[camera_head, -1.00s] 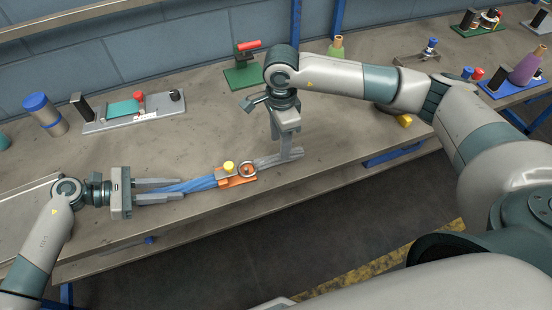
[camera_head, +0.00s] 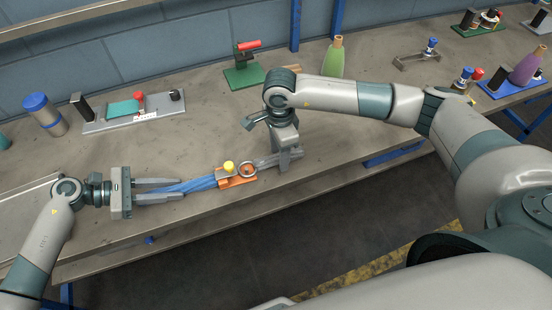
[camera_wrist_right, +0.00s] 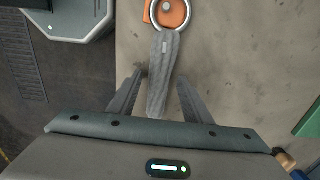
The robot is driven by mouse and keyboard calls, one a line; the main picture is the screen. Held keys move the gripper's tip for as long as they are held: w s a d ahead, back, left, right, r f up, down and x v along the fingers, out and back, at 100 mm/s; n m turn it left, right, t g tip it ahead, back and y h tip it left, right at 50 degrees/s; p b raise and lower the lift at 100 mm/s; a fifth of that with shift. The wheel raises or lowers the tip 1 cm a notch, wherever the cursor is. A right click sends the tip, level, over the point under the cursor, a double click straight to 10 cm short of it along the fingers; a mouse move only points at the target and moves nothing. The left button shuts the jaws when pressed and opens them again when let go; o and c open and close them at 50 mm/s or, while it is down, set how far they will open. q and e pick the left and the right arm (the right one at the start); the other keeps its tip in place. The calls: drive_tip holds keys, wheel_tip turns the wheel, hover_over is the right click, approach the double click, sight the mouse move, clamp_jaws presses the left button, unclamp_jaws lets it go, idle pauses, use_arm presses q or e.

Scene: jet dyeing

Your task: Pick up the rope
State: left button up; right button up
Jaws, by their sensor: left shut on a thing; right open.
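The rope lies along the front of the bench, with a blue part (camera_head: 200,184) on the left and a grey part (camera_head: 266,160) on the right. An orange fitting (camera_head: 238,183) with a yellow knob and a metal ring sits between the two parts. My left gripper (camera_head: 182,187) is shut on the blue part. My right gripper (camera_head: 287,164) is open over the grey part. In the right wrist view the grey part (camera_wrist_right: 167,65) runs from the ring down between the two open fingers (camera_wrist_right: 160,80).
A blue-capped cylinder (camera_head: 44,113) and a grey tray (camera_head: 100,124) with a teal block stand at the back left. A green stand with a red handle (camera_head: 240,76) and a green bottle (camera_head: 335,58) stand behind. The bench's front edge is close to the rope.

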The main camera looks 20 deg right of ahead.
clamp_jaws()
drive_tip(key=shift+r, duration=0.15)
wheel_tip(320, 180, up, 10)
idle(0.8)
use_arm(q)
drive_tip(key=o, duration=1.2)
drive_tip(key=shift+c, duration=0.2)
